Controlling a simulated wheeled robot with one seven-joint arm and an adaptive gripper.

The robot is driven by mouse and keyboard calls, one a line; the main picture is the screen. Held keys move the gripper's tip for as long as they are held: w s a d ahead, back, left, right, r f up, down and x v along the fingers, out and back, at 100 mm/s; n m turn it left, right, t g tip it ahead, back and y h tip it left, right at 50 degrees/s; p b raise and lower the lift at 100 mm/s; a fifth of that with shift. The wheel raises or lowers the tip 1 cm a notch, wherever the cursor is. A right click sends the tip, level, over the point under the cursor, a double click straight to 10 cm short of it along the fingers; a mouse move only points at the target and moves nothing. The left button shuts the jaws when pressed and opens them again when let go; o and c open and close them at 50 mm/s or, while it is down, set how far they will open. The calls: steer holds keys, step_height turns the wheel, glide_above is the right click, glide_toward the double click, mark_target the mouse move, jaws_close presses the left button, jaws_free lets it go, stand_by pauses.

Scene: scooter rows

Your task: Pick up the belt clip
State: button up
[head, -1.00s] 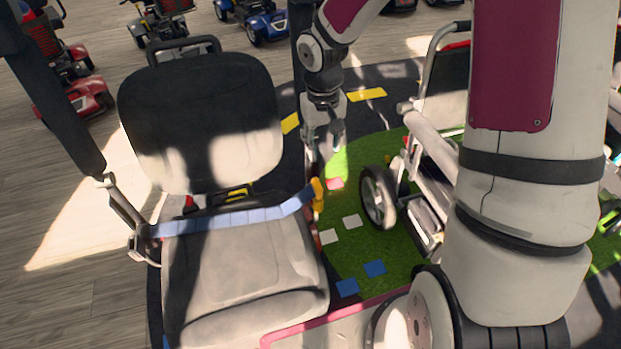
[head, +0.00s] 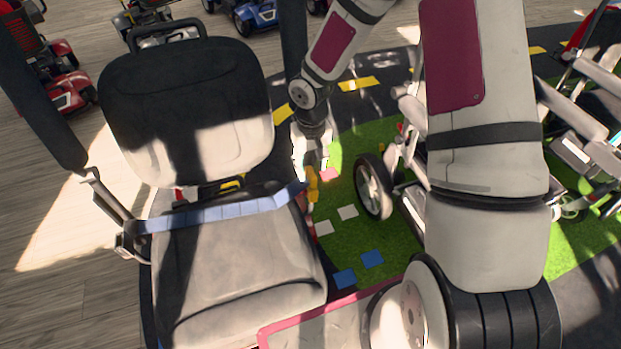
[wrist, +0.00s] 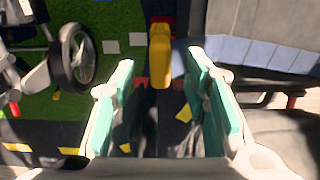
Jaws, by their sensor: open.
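The belt clip (wrist: 160,55) is a yellow piece at the end of a blue-grey belt (head: 215,216) that lies across the scooter seat. In the head view the clip (head: 312,185) is at the seat's right edge. My gripper (head: 312,160) is just above and behind it, partly hidden by its own wrist. In the wrist view my gripper (wrist: 165,85) is open, with one teal-padded finger on each side. The clip stands between and just beyond the fingertips, and I see no contact.
The grey scooter seat (head: 240,270) and its backrest (head: 185,110) are beside the clip. A wheelchair wheel (head: 373,187) stands to the right on green turf. Blue and white squares lie on the turf between them.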

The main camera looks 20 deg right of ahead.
mark_target(311, 171)
step_height(311, 171, down, 5)
steer(key=shift+w+r+b, duration=0.15)
steer(key=shift+r+b, duration=0.05)
steer(key=shift+b, duration=0.4)
jaws_close()
steer(key=shift+r, duration=0.1)
